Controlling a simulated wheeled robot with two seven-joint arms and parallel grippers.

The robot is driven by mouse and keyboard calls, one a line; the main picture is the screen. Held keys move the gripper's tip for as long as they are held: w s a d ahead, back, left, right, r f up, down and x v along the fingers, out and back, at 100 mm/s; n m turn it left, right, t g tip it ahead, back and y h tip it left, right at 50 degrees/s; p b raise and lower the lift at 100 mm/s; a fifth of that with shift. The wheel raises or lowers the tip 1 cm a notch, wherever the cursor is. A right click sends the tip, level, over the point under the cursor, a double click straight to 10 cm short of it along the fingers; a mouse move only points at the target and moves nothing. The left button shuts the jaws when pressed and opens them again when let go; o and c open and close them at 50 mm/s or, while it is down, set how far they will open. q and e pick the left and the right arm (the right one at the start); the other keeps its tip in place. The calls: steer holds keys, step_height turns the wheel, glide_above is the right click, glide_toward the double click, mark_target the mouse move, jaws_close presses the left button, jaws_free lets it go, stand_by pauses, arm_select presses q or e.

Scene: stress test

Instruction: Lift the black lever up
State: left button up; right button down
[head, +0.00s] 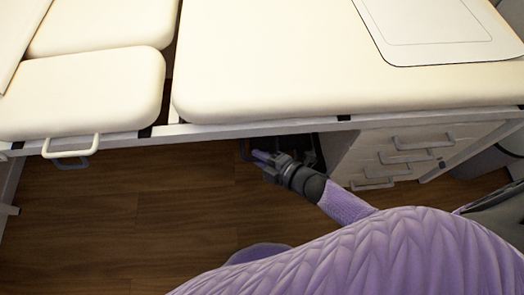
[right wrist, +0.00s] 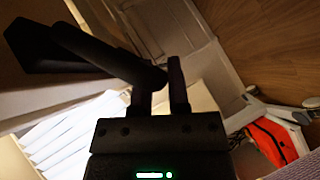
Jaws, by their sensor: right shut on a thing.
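The black lever (right wrist: 100,52) is a dark bar in the right wrist view. My right gripper (right wrist: 158,88) is shut on this end. In the head view the right gripper (head: 263,158) is under the front edge of the cream padded table (head: 330,85), left of the drawer cabinet. The lever is hard to make out there, among dark parts behind the gripper. My left gripper is not in view.
A white drawer cabinet (head: 352,155) stands close to the right of the gripper. A light frame rail (head: 215,131) runs above it. Open wooden floor (head: 150,215) lies to the left. An orange-red object (right wrist: 273,143) shows in the wrist view.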

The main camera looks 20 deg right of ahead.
steer(key=shift+s+r+m+g+p, duration=0.1)
steer(key=shift+r+m+g+p, duration=0.4)
steer(key=shift+p, duration=0.45)
steer(key=shift+s+r+g+p, duration=0.1)
steer(key=shift+r+g+p, duration=0.05)
steer(key=shift+g+p, duration=0.15)
